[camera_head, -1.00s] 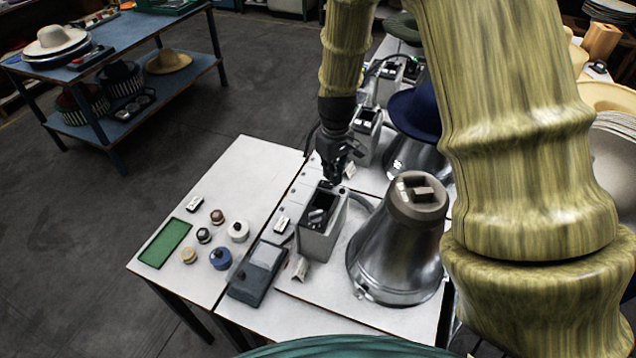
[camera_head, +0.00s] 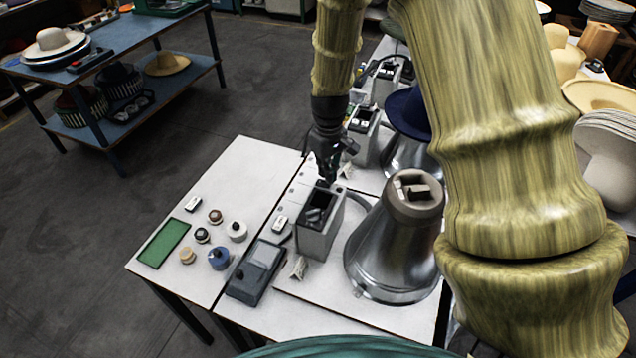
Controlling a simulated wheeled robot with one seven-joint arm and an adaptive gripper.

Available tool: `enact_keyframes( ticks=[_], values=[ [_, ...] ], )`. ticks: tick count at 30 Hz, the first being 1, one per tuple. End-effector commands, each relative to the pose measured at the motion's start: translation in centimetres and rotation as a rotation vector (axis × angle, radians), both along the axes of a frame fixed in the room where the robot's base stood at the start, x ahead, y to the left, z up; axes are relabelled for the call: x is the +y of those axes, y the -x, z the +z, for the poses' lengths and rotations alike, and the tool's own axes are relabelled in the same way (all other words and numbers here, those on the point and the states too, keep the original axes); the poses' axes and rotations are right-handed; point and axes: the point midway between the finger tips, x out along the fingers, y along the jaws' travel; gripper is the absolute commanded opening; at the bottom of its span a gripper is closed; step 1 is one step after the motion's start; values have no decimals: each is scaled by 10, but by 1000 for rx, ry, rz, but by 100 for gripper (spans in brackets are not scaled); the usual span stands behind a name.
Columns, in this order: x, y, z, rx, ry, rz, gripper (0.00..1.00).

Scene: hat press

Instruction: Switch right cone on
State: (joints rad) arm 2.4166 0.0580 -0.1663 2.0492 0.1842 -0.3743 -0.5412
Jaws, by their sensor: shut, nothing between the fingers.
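A bare metal cone (camera_head: 385,255) with a brown cap stands on the white table at the front right. Beside it, on its left, is a grey control box (camera_head: 315,240) with a dark recessed top and a switch in it. My gripper (camera_head: 327,180) points down at the far edge of this box, fingers shut and empty. Whether its tips touch the box is not clear. Behind it, a second cone carries a dark blue hat (camera_head: 405,112), with another grey box (camera_head: 363,135) to its left. The setting of the near switch is too small to tell.
A cable runs behind the near box. My arm hides part of the right side. A blue shelf table (camera_head: 105,50) stands back left.

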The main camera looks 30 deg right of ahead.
Motion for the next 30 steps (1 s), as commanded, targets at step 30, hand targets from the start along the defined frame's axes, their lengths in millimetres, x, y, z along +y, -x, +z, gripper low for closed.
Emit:
enact_keyframes(
  ticks=[30],
  values=[
    [-1,1,-11,0,0,-2,0]
  ],
)
